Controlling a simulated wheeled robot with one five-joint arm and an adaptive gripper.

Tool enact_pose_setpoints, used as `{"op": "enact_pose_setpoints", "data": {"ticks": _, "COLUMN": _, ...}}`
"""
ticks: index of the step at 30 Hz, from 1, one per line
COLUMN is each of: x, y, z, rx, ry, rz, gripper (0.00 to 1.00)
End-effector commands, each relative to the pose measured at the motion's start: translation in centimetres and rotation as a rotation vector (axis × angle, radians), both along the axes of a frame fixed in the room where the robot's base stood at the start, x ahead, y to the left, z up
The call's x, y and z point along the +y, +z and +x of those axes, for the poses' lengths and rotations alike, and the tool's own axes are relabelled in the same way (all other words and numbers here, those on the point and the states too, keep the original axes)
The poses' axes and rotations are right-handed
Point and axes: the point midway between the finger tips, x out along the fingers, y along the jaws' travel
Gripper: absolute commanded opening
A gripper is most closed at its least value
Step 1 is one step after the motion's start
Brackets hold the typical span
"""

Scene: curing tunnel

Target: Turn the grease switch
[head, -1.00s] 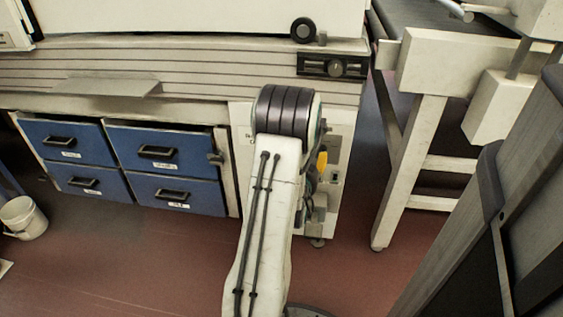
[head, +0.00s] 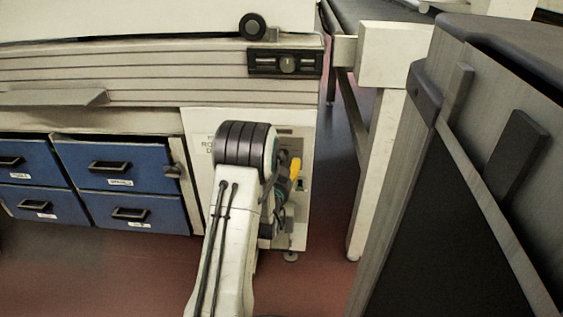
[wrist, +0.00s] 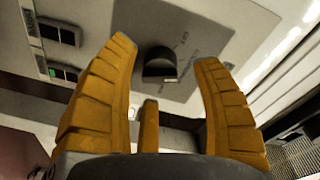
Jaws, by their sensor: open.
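A dark rotary knob, apparently the grease switch (wrist: 158,62), sits on a grey plate on a pale panel in the wrist view. It has a light mark at its lower edge and printed lettering around it that I cannot read. My gripper (wrist: 166,50) is open, with its orange fingers spread on either side of the knob in the picture. Nothing is between the fingers; I see no contact with the knob. In the head view my gripper (head: 295,168) is mostly hidden behind my arm, in front of the white cabinet panel (head: 305,128). The knob cannot be made out there.
Blue drawers (head: 120,165) are left of my arm. A dark grey cabinet (head: 400,200) stands close on the right. A white-legged conveyor (head: 375,150) stands behind it.

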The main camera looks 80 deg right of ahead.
Motion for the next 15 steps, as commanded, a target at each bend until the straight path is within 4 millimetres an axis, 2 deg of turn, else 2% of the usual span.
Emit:
{"op": "enact_pose_setpoints", "data": {"ticks": 6, "x": -1.4, "y": 0.0, "z": 0.0, "rx": 0.0, "ry": 0.001, "rz": -0.001, "gripper": 0.6}}
{"op": "enact_pose_setpoints", "data": {"ticks": 15, "x": -1.7, "y": 0.0, "z": 0.0, "rx": 0.0, "ry": 0.0, "rz": 0.001, "gripper": 0.6}}
